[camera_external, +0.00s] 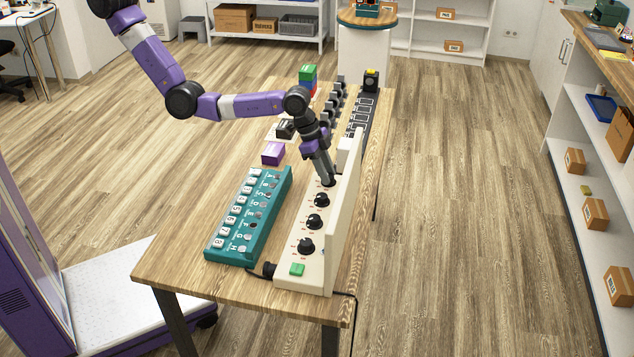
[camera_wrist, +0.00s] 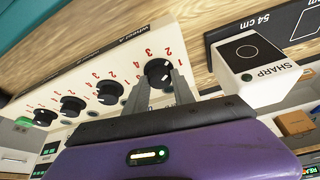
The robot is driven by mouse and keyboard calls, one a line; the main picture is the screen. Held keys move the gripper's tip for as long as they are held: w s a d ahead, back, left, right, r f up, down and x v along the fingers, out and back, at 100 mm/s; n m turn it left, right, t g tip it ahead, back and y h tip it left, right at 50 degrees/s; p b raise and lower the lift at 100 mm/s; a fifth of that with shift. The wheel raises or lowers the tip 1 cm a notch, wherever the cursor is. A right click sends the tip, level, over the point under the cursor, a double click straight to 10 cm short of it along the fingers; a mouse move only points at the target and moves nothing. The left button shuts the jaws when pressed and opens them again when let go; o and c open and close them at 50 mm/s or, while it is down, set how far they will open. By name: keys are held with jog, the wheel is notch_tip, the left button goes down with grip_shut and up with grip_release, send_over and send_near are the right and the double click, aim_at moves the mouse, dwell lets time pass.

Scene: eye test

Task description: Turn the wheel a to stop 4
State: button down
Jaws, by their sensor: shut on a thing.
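The cream panel (camera_external: 290,281) on the table carries a row of black wheels with red stop numbers. The wheel at the panel's far end, by the printed "Wheel A" label (camera_wrist: 130,39), is a black knob (camera_wrist: 155,66) with a small white mark on its lower right side in the wrist view. Which number the mark points to, I cannot tell. My gripper (camera_external: 329,183) comes down on this wheel, its fingers (camera_wrist: 159,77) on either side of it, shut on it. In the external view my gripper hides most of that wheel.
Other wheels (camera_external: 321,200) stand close beside it in the row, with a green button (camera_external: 297,269) at the near end. A cream upright board (camera_external: 345,215) runs along the panel's right side. A teal switch box (camera_external: 231,249) lies left; a white "SHARP" block (camera_wrist: 262,88) is close by.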

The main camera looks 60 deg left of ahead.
jog(key=n+y, duration=0.1)
jog(key=n, duration=0.1)
jog(key=n+t, duration=0.1)
jog(key=n, duration=0.2)
jog(key=shift+s+d+n+y, duration=0.15)
jog(key=shift+n+y, duration=0.15)
jog(key=shift+y, duration=0.1)
jog(key=n+b, duration=0.1)
jog(key=n, duration=0.1)
jog(key=n+t+y+b, duration=0.1)
jog(key=n, duration=0.1)
jog(key=shift+d+f+y, duration=0.15)
jog(key=shift+y, duration=0.15)
jog(key=n+y+b, duration=0.1)
jog(key=n+b, duration=0.2)
jog(key=n+y+b, duration=0.1)
jog(key=n+b, duration=0.1)
jog(key=shift+d+f+n+b, duration=0.1)
jog(key=shift+d+n+b, duration=0.1)
jog(key=shift+n+b, duration=0.2)
jog(key=n+g+y+b, duration=0.1)
jog(key=n+b, duration=0.2)
jog(key=b, duration=0.1)
jog(key=shift+n+b, duration=0.4)
jog(key=shift+r+n+g+y+b, duration=0.2)
jog(key=shift+n+g+y+b, duration=0.1)
jog(key=shift+n+b, duration=0.4)
jog(key=shift+r, duration=0.1)
